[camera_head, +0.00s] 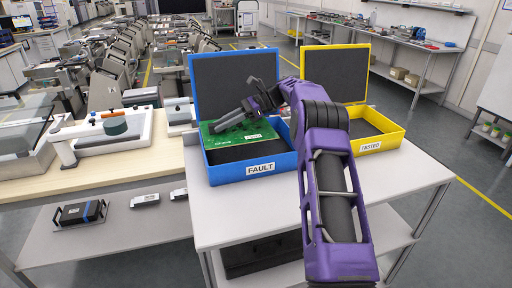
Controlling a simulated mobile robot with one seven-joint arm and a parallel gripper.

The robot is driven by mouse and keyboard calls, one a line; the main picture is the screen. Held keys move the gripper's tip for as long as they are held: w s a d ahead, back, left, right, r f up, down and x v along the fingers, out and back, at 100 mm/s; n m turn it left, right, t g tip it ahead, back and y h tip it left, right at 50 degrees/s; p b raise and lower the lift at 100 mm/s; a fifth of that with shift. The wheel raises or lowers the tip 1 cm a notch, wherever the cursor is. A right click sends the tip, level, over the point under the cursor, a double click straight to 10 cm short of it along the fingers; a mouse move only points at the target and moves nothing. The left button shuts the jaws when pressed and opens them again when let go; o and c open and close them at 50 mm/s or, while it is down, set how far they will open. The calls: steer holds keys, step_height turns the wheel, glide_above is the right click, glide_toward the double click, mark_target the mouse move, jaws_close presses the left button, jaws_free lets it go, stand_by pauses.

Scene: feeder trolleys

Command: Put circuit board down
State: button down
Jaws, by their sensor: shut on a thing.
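A green circuit board (232,134) is held by my gripper (232,122) at the blue box labelled FAULT (245,172). The board spans the back part of the box opening, above its black foam. I cannot tell whether it touches the foam or the box wall. My gripper is shut on the board, with its fingers over the board's top face. A yellow box labelled TESTED (379,143) stands open to the right. It has dark foam inside, and my purple arm hides its left part.
Both boxes stand on a white trolley (230,212) with their lids up. A wooden bench (125,178) with a white fixture (110,140) stands at the left. The trolley top is bare right of my arm. A grey floor lies at the right.

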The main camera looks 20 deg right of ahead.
mark_target(228, 156)
steer(key=shift+w+d, duration=0.4)
steer(key=shift+w+f, duration=0.1)
steer(key=shift+f, duration=0.05)
step_height(228, 156, down, 10)
steer(key=shift+r, duration=0.25)
steer(key=shift+f, duration=0.1)
steer(key=c, duration=0.7)
jaws_free()
steer(key=shift+b+v, duration=0.3)
steer(key=shift+v, duration=3.55)
steer(key=shift+a, duration=0.1)
